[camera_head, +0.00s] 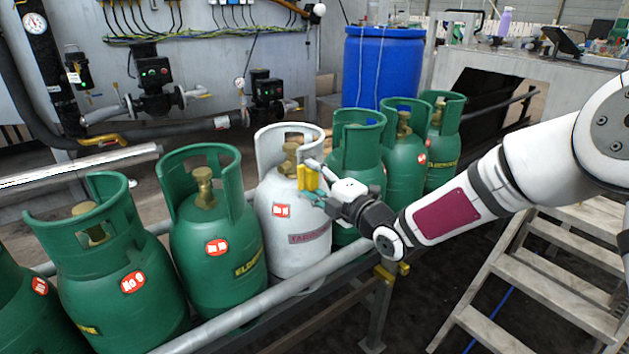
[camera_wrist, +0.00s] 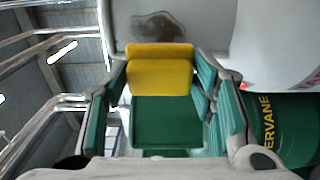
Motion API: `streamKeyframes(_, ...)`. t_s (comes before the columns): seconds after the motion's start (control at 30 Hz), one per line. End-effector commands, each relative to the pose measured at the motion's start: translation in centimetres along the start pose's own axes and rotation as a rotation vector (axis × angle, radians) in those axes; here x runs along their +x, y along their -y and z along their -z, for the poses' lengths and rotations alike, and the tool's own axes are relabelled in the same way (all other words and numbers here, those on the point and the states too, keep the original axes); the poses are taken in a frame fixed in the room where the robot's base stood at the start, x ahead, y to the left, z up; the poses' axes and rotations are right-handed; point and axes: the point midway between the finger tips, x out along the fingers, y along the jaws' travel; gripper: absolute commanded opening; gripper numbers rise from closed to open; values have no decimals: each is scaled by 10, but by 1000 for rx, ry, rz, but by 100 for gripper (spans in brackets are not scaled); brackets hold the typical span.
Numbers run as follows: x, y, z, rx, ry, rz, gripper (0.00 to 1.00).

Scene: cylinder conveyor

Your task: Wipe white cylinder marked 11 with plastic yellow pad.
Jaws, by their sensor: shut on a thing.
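The white cylinder (camera_head: 282,238) stands upright in the row on the conveyor. It has a brass valve, a small red-and-white label too small to read, and reddish lettering. My gripper (camera_head: 313,188) is at its upper right side, shut on the yellow pad (camera_head: 307,176). In the wrist view the pad (camera_wrist: 160,68) sits between the green-lined fingers, with a green block behind it. Beyond the pad is a pale surface of the white cylinder (camera_wrist: 205,28) with a brown smudge (camera_wrist: 158,27). I cannot tell whether the pad touches the cylinder.
Green cylinders stand on both sides, including one at left (camera_head: 215,240) and one close behind my gripper (camera_head: 358,150). A metal rail (camera_head: 240,312) runs along the front of the conveyor. A blue barrel (camera_head: 385,65) stands behind, and metal steps (camera_head: 545,265) are at right.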

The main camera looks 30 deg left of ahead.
Motion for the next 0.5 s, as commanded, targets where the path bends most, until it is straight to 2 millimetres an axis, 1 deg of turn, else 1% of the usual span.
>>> streamKeyframes(0.5, 6, 0, 0, -1, 0, 0, 29)
